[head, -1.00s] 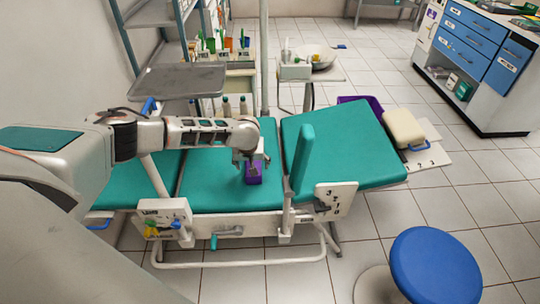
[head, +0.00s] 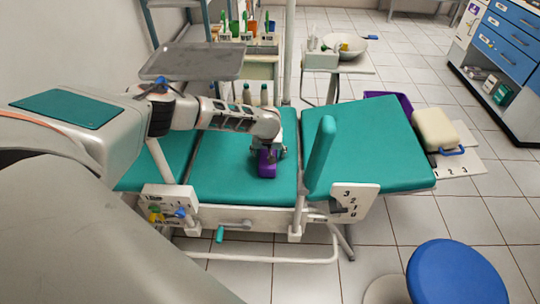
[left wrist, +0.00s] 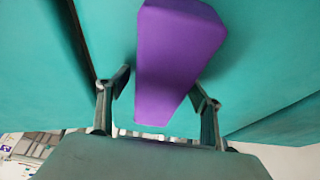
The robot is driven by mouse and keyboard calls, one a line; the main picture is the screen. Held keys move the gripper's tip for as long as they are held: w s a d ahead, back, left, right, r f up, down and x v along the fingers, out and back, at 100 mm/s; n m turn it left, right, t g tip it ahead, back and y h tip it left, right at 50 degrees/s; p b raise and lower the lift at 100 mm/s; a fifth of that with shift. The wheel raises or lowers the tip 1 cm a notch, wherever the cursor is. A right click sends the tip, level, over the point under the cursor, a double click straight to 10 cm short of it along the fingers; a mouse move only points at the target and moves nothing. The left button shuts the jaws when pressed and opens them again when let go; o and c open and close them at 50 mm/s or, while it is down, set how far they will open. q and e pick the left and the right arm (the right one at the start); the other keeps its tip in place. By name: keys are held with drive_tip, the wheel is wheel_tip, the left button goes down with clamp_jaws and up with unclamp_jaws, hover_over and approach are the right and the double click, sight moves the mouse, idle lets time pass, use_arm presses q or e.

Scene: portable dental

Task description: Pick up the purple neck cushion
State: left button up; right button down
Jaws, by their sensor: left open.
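The purple neck cushion (head: 267,168) lies on the middle section of the teal dental chair (head: 225,170). My left gripper (head: 268,152) reaches down over the cushion and partly hides it in the head view. In the left wrist view the cushion (left wrist: 175,60) is a purple block whose near end lies between the two open fingers of my left gripper (left wrist: 165,95). A gap shows between the cushion and the left finger; the right finger is close to its side, and I cannot tell if it touches. My right gripper is not in view.
A raised teal armrest (head: 320,155) stands just right of the gripper. A grey tray (head: 193,61) hangs above the chair's far side. A blue stool (head: 455,283) stands at front right, and a cream cushion-like block (head: 435,130) lies beyond the chair's right end.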

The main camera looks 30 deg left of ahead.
use_arm(q)
drive_tip(key=shift+r, duration=0.15)
drive_tip(key=c, duration=1.2)
drive_tip(key=shift+c, duration=0.2)
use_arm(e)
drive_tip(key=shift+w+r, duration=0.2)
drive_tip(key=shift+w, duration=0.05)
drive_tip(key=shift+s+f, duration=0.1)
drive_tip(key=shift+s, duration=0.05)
